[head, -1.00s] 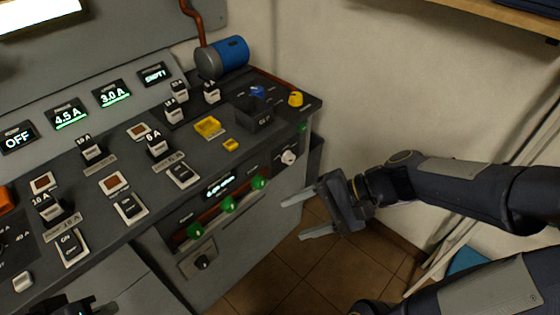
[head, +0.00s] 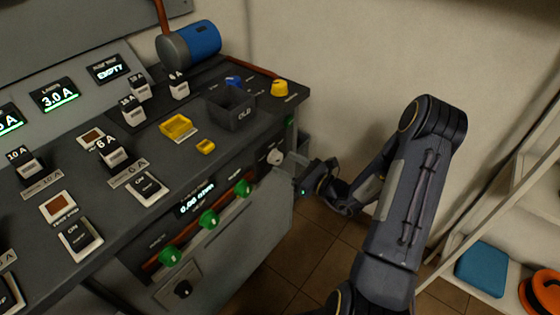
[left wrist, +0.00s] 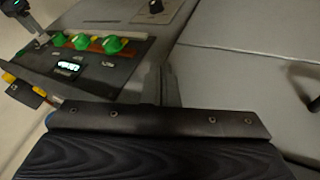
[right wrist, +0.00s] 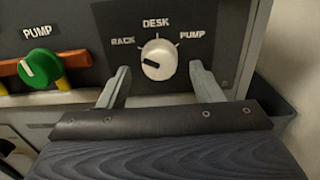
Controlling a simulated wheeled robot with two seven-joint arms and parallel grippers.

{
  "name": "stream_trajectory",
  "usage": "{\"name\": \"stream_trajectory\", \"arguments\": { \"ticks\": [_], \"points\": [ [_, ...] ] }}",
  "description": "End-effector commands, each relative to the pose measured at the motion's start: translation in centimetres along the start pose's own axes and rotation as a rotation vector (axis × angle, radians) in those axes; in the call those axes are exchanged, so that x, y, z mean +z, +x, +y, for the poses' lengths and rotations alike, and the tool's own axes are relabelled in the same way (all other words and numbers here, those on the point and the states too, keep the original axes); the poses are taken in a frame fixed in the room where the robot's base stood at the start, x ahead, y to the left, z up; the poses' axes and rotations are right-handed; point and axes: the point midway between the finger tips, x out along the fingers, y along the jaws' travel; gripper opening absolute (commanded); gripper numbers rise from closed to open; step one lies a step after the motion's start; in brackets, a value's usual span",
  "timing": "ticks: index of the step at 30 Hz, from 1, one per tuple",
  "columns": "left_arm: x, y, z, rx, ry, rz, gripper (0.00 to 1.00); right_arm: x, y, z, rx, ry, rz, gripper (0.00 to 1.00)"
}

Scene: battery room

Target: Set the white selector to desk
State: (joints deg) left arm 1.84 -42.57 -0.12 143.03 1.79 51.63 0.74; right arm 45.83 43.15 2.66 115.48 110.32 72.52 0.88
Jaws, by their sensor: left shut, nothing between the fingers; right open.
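The white selector (right wrist: 159,60) is a round knob on the dark front panel, with labels RACK, DESK and PUMP around its top. Its black mark points left, toward the RACK side. It also shows in the head view (head: 275,157) at the panel's right end. My right gripper (right wrist: 160,72) is open, one finger on each side of the knob, with visible gaps; in the head view it (head: 294,167) is just right of the knob. My left gripper (left wrist: 161,84) is shut and empty, over the grey cabinet front; it is outside the head view.
A green PUMP knob (right wrist: 41,69) is left of the selector; more green knobs (head: 209,219) line the panel. A black knob (head: 183,289) is lower down. The desk top holds switches, a yellow tray (head: 176,126) and a dark bin (head: 233,108). A wall is behind, shelves at right.

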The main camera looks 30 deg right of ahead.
Motion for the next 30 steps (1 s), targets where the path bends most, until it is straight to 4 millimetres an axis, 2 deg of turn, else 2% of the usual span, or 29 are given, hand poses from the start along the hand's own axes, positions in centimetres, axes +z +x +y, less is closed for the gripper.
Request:
{"name": "stream_trajectory", "arguments": {
  "ticks": [3, 6, 16, 26, 30],
  "points": [
    [0.1, 0.1, -0.1, 0.0, 0.0, 0.0, 0.0, 0.0, 1.7, 0.1, 0.003, -0.001, -0.001, 0.59],
    [0.1, 0.1, -0.1, 0.0, 0.0, 0.0, 0.0, 0.0, 2.5, 0.0, 0.002, -0.001, 0.0, 0.59],
    [0.1, 0.1, -0.1, 0.0, 0.0, 0.0, 0.0, 0.0, 2.9, 0.1, 0.001, 0.0, 0.001, 0.59],
    [0.1, 0.1, -0.1, 0.0, 0.0, 0.0, 0.0, 0.0, 2.9, 0.1, 0.001, 0.0, 0.001, 0.16],
    [0.1, 0.1, 0.0, 0.0, 0.0, 0.0, 0.0, 0.1, 2.9, 0.1, 0.001, 0.004, 0.001, 0.15]
  ]
}}
